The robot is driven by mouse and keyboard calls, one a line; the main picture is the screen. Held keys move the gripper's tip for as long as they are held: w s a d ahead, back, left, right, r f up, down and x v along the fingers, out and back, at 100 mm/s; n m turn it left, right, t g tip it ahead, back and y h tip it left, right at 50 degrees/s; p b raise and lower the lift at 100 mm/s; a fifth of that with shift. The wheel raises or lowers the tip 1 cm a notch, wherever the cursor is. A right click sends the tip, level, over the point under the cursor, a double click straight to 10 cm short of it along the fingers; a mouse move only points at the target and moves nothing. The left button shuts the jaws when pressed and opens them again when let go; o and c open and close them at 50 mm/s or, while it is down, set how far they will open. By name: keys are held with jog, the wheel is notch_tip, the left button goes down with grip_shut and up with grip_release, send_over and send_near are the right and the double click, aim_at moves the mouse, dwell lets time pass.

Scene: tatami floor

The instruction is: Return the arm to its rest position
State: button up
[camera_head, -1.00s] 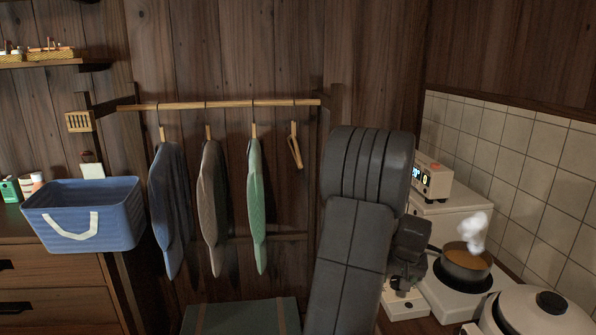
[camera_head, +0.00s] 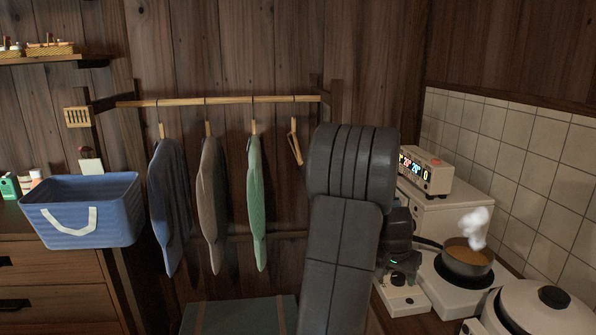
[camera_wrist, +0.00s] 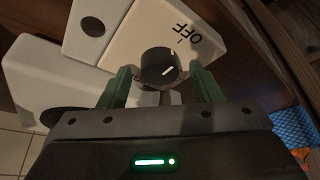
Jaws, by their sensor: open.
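My gripper (camera_wrist: 163,82) shows in the wrist view as two green fingers, spread apart with nothing held between them. Past and between the fingertips is a dark round knob (camera_wrist: 160,66) with a white pointer mark, on a pale panel (camera_wrist: 186,25) marked OFF. I cannot tell how far the fingertips are from the knob. In the head view my dark grey arm (camera_head: 345,230) stands upright in the middle. Its wrist end (camera_head: 398,225) is partly hidden behind the arm, above the pale stove controls (camera_head: 402,298) at the right.
A pan (camera_head: 467,262) steams on the stove, beside a white lidded cooker (camera_head: 535,318). A box with a lit display (camera_head: 426,172) stands behind. Clothes, including a green garment (camera_head: 256,205), hang from a wooden rail (camera_head: 225,102) left of my arm. A blue basket (camera_head: 82,212) is farther left.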

jog(key=shift+w+a+m+g+h+b, duration=0.1)
jog(key=shift+m+g+h+b, duration=0.45)
jog(key=shift+m, duration=1.25)
